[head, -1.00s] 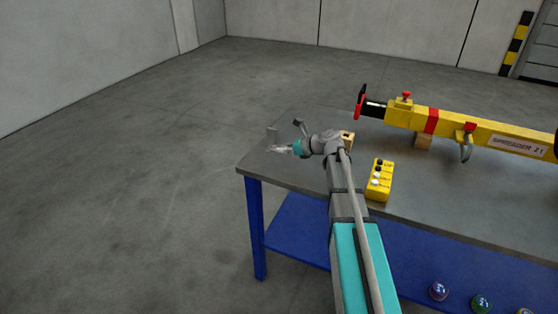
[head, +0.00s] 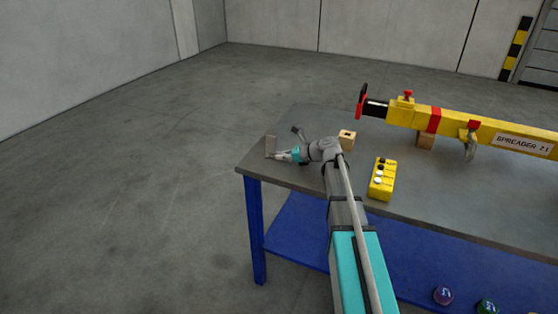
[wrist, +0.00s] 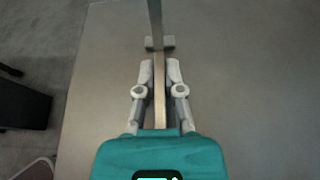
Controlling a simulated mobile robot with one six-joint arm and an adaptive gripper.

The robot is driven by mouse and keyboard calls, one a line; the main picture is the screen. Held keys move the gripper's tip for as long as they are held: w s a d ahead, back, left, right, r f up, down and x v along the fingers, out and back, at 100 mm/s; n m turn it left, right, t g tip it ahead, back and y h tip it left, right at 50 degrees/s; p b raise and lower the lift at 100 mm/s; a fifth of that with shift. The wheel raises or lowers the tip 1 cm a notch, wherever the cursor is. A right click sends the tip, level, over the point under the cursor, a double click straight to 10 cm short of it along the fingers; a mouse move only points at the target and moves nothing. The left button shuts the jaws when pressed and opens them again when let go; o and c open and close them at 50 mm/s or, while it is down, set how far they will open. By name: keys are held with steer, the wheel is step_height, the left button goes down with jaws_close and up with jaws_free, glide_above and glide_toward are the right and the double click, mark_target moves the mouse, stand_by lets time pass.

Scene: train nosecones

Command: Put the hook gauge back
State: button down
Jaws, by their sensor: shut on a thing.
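The hook gauge (wrist: 159,92) is a thin strip, pale tan near my fingers, with a grey crosspiece and grey bar beyond. My gripper (wrist: 159,72) is shut on the strip, one finger on each side. In the head view my gripper (head: 279,155) is low over the table's left end, and the gauge (head: 270,146) shows as a small pale upright piece at its tip. I cannot tell whether the gauge touches the table. A wooden block (head: 347,139) with a dark hole in its top stands behind and right of my wrist.
The grey table (head: 300,183) has blue legs and a blue lower shelf holding several balls. A yellow button box (head: 382,180) lies right of my arm. The yellow spreader beam (head: 455,128) rests on a block at the back right. The table's left edge is close to my gripper.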

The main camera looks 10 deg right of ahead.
steer(key=shift+f, duration=0.15)
steer(key=c, duration=1.2)
jaws_free()
steer(key=shift+c, duration=0.2)
steer(key=o, duration=0.5)
steer(key=shift+d+r, duration=0.1)
steer(key=shift+r, duration=0.1)
steer(key=p+v, duration=0.4)
steer(key=v, duration=0.6)
steer(key=shift+s+d+r, duration=0.15)
steer(key=shift+r, duration=0.05)
steer(key=shift+s+d+r+p, duration=0.15)
steer(key=shift+s+d+p, duration=0.2)
steer(key=shift+d, duration=0.2)
